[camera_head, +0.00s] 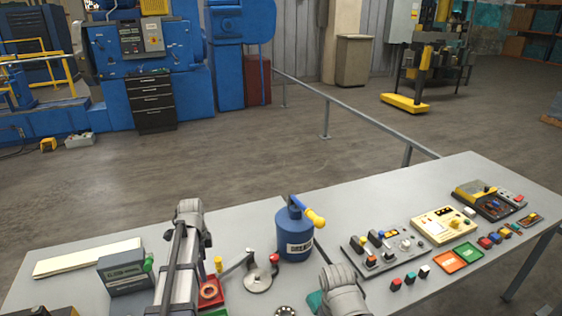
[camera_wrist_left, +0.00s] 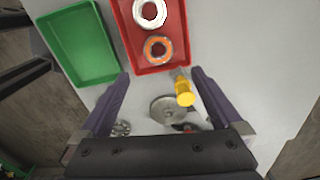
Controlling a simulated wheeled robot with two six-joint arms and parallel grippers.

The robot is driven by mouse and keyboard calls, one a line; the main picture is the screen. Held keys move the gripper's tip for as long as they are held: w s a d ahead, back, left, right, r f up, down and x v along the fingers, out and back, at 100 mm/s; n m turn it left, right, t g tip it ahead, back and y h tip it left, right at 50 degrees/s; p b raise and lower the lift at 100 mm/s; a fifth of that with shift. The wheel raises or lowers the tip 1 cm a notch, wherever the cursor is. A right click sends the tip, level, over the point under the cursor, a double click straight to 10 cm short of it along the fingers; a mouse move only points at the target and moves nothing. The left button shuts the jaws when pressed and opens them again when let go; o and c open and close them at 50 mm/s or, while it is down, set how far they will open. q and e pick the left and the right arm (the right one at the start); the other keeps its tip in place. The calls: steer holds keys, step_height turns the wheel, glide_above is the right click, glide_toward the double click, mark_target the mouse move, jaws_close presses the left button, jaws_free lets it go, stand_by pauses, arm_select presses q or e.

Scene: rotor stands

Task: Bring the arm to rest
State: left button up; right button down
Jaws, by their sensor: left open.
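My left gripper (camera_wrist_left: 158,76) is open and empty in the left wrist view, above the table. A red tray (camera_wrist_left: 145,60) lies beyond its fingertips, holding a white ring (camera_wrist_left: 149,12) and an orange ring (camera_wrist_left: 158,49). A green tray (camera_wrist_left: 78,42) lies left of it. A yellow knob (camera_wrist_left: 185,95) and a grey metal disc (camera_wrist_left: 166,108) show between the fingers, apart from them. In the head view my left arm (camera_head: 180,262) reaches over the table and hides its gripper. Part of my right arm (camera_head: 342,294) shows at the bottom edge; its gripper is out of frame.
A blue canister (camera_head: 294,235) with a yellow handle stands mid-table. Switch panels (camera_head: 384,248), a cream meter box (camera_head: 443,226) and small coloured parts fill the right side. A grey box (camera_head: 126,275) and a pale flat board (camera_head: 88,258) lie left. The table's back strip is mostly clear.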

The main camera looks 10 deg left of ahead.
arm_select(q)
steer(key=s+d+f+n+b, duration=0.1)
steer(key=s+d+n, duration=0.2)
steer(key=d, duration=0.7)
steer(key=s+d+f+n+b, duration=0.1)
steer(key=s+d+n, duration=0.2)
steer(key=s+d, duration=0.5)
steer(key=s+d+f+n+y+b, duration=0.1)
steer(key=s+d+n, duration=0.2)
steer(key=d, duration=0.9)
steer(key=shift+s+d+f+b, duration=0.15)
steer(key=shift+s+f+b, duration=0.15)
steer(key=shift+s, duration=0.95)
